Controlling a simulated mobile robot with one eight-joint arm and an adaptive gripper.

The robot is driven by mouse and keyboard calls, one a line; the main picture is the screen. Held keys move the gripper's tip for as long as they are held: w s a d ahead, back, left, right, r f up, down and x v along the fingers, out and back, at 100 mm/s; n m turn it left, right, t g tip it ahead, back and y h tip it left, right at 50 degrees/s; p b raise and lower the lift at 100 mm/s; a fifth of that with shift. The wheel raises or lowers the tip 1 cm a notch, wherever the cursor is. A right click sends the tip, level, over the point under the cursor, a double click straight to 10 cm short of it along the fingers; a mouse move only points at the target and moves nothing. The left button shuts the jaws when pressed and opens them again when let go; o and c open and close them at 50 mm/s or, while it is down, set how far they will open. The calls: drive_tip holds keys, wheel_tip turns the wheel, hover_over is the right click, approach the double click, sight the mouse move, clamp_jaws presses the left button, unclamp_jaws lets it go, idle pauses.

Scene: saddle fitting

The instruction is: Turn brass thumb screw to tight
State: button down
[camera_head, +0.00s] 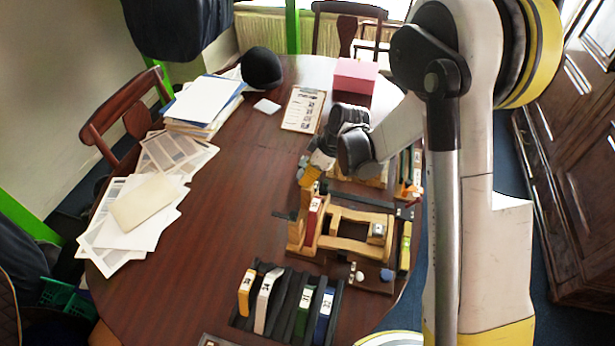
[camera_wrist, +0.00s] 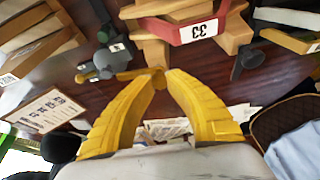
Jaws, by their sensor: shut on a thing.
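My gripper (camera_wrist: 158,78) has its yellow fingers closed together at the tips on the brass thumb screw (camera_wrist: 132,74), whose narrow brass-coloured wing sticks out to the left of the tips. In the head view my gripper (camera_head: 308,177) points down at the left end of a wooden fixture (camera_head: 352,244); the screw cannot be told apart from the fingers there. A red piece labelled 33 (camera_wrist: 197,31) sits in the wooden fixture just beyond the fingertips. It also shows in the head view as a red piece (camera_head: 313,216). The screw's thread is hidden.
A black rack (camera_head: 270,319) with several labelled pieces stands in front of the fixture. A pink box (camera_head: 355,76), a clipboard (camera_head: 303,109) and a dark cap (camera_head: 262,68) lie at the back. Papers (camera_head: 135,240) cover the left; the table's middle (camera_head: 230,190) is clear.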

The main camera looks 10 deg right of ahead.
drive_tip(key=shift+m, duration=0.3)
drive_tip(key=m+t+b, duration=0.1)
drive_tip(key=m, duration=0.1)
drive_tip(key=m+t+h+b, duration=0.1)
drive_tip(key=m+b, duration=0.1)
drive_tip(key=m, duration=0.1)
drive_tip(key=shift+s+a+f+h, duration=0.1)
drive_tip(key=shift+s+a+h, duration=0.05)
drive_tip(key=shift+h, duration=0.15)
drive_tip(key=m+h+b, duration=0.1)
drive_tip(key=m, duration=0.2)
drive_tip(key=shift+m, duration=0.4)
drive_tip(key=m+h+b, duration=0.1)
drive_tip(key=m+h, duration=0.1)
drive_tip(key=m, duration=0.1)
drive_tip(key=shift+a+m+t, duration=0.1)
drive_tip(key=shift+m+t, duration=0.3)
drive_tip(key=m+h, duration=0.1)
drive_tip(key=m, duration=0.2)
drive_tip(key=m+h+b, duration=0.1)
drive_tip(key=m, duration=0.2)
drive_tip(key=shift+a+g, duration=0.1)
drive_tip(key=shift+g, duration=0.3)
drive_tip(key=m+g+h, duration=0.1)
drive_tip(key=m, duration=0.2)
drive_tip(key=m+g+h, duration=0.1)
drive_tip(key=m, duration=0.2)
drive_tip(key=shift+m+b, duration=0.3)
